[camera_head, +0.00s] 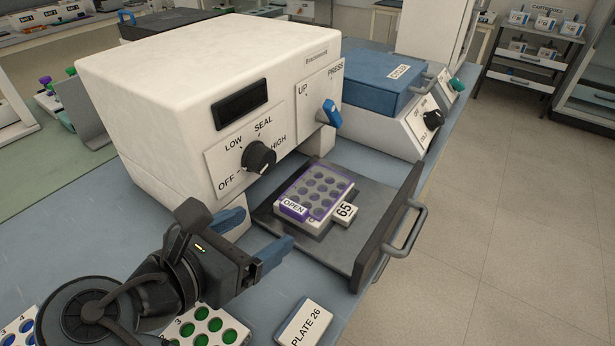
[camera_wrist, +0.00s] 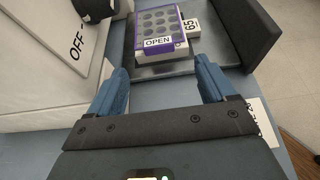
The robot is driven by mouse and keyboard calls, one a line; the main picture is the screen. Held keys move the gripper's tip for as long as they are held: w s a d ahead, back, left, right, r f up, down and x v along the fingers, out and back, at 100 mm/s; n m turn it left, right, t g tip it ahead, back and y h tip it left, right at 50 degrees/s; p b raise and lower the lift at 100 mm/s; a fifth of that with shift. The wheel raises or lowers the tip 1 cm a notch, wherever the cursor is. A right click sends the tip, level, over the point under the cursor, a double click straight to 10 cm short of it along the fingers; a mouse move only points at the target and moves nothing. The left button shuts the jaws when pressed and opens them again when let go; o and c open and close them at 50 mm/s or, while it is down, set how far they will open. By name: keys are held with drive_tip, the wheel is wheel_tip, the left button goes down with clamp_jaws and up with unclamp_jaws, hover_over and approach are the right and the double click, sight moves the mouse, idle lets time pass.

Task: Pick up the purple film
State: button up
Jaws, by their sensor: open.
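The purple film (camera_head: 327,186) lies on top of a white well plate (camera_head: 318,222) that sits on the pulled-out dark drawer of the sealing machine. The film has a purple edge, clear round windows and a white OPEN label (camera_head: 293,207). In the wrist view the film (camera_wrist: 159,24) is ahead, at the top and a little left of the middle. My gripper (camera_head: 258,235) is open, with blue fingers apart and nothing between them. It is in front of the drawer, to the left of and short of the film. In the wrist view its fingertips (camera_wrist: 162,76) are below the film.
The white sealing machine (camera_head: 190,110) with its knob (camera_head: 258,157) stands close behind and left. The drawer front and handle (camera_head: 405,232) rise at the right. PLATE 26 (camera_head: 305,322) and a green-welled plate (camera_head: 208,328) lie near the front. A 65 tag (camera_head: 345,211) sticks out beside the film.

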sight(290, 210)
drive_tip(key=shift+w+d+f, duration=0.2)
drive_tip(key=shift+w+d, duration=0.1)
drive_tip(key=shift+w, duration=0.3)
drive_tip(key=shift+x, duration=3.35)
drive_tip(key=c, duration=1.2)
drive_tip(key=shift+r, duration=0.15)
